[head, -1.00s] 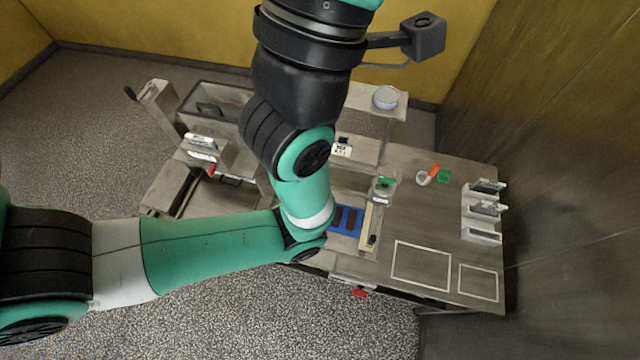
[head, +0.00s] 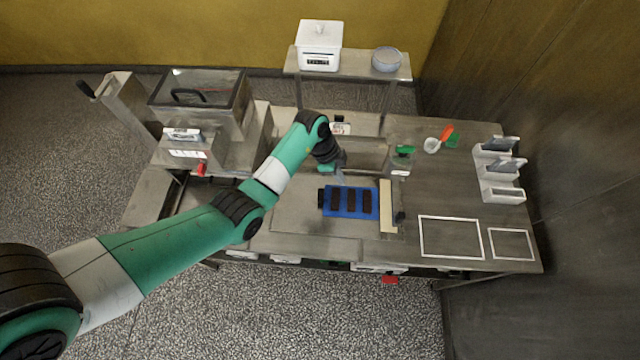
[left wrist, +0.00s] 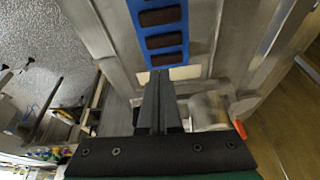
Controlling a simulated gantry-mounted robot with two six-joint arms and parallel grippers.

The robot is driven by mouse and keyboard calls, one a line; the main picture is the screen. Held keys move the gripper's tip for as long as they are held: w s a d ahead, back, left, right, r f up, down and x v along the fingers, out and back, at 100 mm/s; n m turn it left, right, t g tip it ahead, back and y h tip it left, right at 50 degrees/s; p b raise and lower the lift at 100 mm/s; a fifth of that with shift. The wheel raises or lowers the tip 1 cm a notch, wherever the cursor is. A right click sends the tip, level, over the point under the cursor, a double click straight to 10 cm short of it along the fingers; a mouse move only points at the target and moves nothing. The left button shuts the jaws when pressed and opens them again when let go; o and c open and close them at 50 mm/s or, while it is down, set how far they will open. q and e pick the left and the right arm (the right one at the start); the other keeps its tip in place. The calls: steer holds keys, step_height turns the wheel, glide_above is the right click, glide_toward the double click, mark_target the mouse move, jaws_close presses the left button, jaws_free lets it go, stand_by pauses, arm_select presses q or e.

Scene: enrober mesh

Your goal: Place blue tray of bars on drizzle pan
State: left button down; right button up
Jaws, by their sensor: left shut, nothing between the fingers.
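The blue tray (head: 375,204) lies flat on the steel table, with three dark bars (head: 351,201) side by side on it. It also shows at the top of the left wrist view (left wrist: 162,29). My left gripper (head: 339,178) is at the tray's far edge in the head view, its fingers pointing down. The fingers (left wrist: 157,88) are shut with nothing between them; I cannot tell whether they touch the tray. A flat steel sheet (head: 295,215) lies under and left of the tray; I cannot tell whether it is the drizzle pan. My right gripper is not in view.
A pale bar (head: 387,206) stands right of the tray. Behind are a green-topped container (head: 402,160) and a scoop (head: 433,145). A rack (head: 498,175) stands at the right, by white outlined empty areas (head: 450,237). A glass-walled tank (head: 200,95) stands at the left.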

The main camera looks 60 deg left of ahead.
arm_select(q)
step_height(320, 180, down, 4)
steer(key=s+a, duration=0.2)
steer(key=a, duration=0.1)
steer(key=b, duration=0.6)
glide_toward(332, 197)
steer(key=shift+n, duration=0.4)
steer(key=w+d+f, duration=0.2)
steer(key=f, duration=0.1)
steer(key=w+d+f, duration=0.1)
steer(key=f, duration=0.1)
steer(key=shift+w+d+f, duration=0.1)
steer(key=shift+w+f, duration=0.15)
steer(key=shift+w, duration=0.15)
steer(key=shift+s+a+r+p, duration=0.2)
steer(key=shift+s+a+p, duration=0.5)
steer(key=shift+s+a, duration=0.55)
steer(key=shift+s, duration=0.25)
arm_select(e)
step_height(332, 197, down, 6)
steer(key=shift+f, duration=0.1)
